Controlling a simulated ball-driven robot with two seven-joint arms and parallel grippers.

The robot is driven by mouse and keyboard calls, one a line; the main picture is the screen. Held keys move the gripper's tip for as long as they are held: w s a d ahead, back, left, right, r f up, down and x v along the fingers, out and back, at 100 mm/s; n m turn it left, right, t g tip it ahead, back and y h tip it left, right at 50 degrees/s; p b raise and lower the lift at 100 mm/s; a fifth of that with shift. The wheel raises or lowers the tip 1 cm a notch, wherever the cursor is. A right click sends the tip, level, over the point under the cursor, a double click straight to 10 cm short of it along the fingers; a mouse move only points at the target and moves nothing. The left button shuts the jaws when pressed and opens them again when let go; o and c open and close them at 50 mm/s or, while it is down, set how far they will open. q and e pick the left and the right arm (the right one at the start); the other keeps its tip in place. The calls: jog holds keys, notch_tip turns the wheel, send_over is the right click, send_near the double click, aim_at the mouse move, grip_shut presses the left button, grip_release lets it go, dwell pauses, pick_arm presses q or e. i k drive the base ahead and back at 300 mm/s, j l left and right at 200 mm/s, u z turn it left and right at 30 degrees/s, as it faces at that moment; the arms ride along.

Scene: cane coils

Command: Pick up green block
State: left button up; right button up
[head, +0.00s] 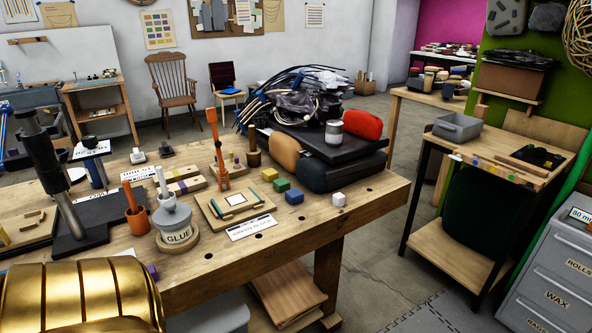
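The green block (282,185) is a small cube on the wooden workbench (375,190), near its front right part. A yellow block (269,174) sits just behind and left of it. A blue block (294,197) sits just in front and right of it. A white block (338,199) stands apart to the right, near the bench edge. The green block's top and front show, and nothing covers it. Neither gripper shows in the head view.
A wooden board with a small frame (215,213) lies left of the blocks. A glue pot (175,232) stands further left. Dark cases (340,172) with a jar (334,132) and cables lie behind the blocks. A golden ribbed shape (80,298) fills the lower left.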

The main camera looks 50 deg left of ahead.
aim_at(281, 185)
jog(key=i+u, duration=0.4)
jog(key=i+l+u, duration=0.1)
jog(key=i+u, duration=0.3)
jog(key=i+l+u, duration=0.15)
jog(key=u, duration=0.25)
jog(key=i+l+u, duration=0.35)
jog(key=i+l, duration=0.05)
